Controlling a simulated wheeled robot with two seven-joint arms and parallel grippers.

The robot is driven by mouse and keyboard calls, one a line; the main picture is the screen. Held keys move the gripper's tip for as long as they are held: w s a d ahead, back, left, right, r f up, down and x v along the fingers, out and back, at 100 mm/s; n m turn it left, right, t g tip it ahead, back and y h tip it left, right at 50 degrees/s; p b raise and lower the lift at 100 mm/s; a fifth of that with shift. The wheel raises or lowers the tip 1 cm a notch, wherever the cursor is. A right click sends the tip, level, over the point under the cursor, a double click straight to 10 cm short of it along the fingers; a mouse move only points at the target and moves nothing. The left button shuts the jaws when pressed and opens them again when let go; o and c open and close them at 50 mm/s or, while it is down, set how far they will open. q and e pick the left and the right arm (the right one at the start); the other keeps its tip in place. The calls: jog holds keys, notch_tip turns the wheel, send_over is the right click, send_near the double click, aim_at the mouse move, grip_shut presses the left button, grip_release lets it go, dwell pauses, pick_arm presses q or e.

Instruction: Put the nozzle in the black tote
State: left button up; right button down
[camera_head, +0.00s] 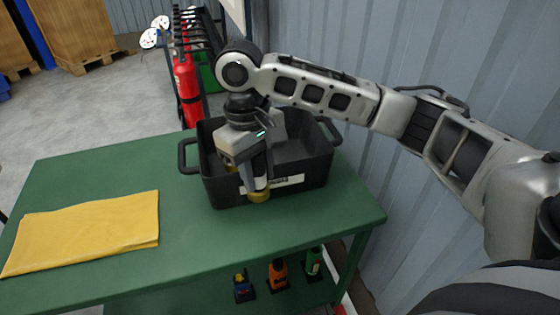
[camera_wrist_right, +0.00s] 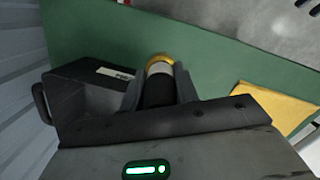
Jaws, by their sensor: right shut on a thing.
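The black tote (camera_head: 312,180) stands open on the green table, with a white label on its front wall. It also shows left of the fingers in the wrist view (camera_wrist_right: 75,98). My right gripper (camera_head: 247,180) points down at the tote's near side and is shut on the nozzle (camera_head: 258,196). The nozzle is dark with a brass-coloured end, which shows between the fingers in the wrist view (camera_wrist_right: 160,68). In the head view this end overlaps the tote's front wall; its exact height and distance from the wall are unclear. My left gripper is not in view.
A folded yellow cloth (camera_head: 85,235) lies on the left of the green table (camera_head: 190,255). Small bottles (camera_head: 278,274) stand below the tabletop. A red extinguisher (camera_head: 187,88) stands behind the table. A ribbed wall (camera_head: 385,190) is close on the right.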

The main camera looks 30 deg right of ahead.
jog(key=w+d+r+n+p, duration=0.2)
jog(key=w+d+r+n, duration=0.1)
jog(key=w+n, duration=0.45)
jog(key=w+d+f+n+t+p, duration=0.1)
jog(key=w+d+f+n+p, duration=0.1)
jog(key=d+n, duration=0.5)
jog(key=w+d+f+n+t+p, duration=0.15)
jog(key=d+n, duration=0.35)
jog(key=n, duration=0.5)
jog(key=shift+n+h, duration=0.25)
jog(key=shift+h, duration=0.05)
notch_tip(320, 180, down, 10)
jog(key=shift+s+a+r, duration=0.1)
jog(key=shift+r, duration=0.05)
jog(key=c, duration=1.1)
grip_release()
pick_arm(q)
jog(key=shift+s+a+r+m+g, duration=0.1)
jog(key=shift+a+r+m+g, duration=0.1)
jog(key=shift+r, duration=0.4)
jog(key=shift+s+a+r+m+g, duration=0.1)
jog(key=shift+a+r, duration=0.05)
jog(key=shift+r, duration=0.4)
pick_arm(e)
jog(key=shift+o, duration=0.2)
